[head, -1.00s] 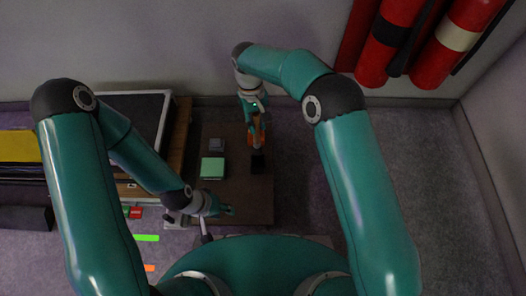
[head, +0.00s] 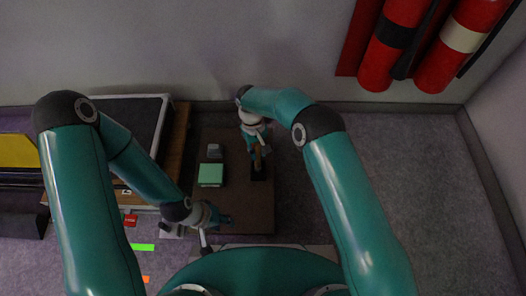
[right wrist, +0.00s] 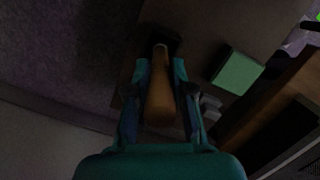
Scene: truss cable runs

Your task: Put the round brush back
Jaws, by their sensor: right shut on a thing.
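My right gripper (head: 257,152) is over the right part of a brown board (head: 232,215). In the right wrist view my right gripper (right wrist: 158,85) is shut on a brown-orange rounded handle, which I take for the round brush (right wrist: 160,100); it also shows in the head view (head: 258,160). Its far end has a pale tip and overlaps a dark square (right wrist: 168,38), also in the head view (head: 258,174). I cannot tell whether they touch. My left gripper (head: 225,220) is low over the board's left front edge; its fingers are too small to read.
A green-topped box (head: 211,174) and a small grey block (head: 214,151) stand on the board, left of my right gripper. A white-edged dark panel (head: 140,110) lies to the left. Red cylinders (head: 395,45) are at the back right. The right-hand floor is clear.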

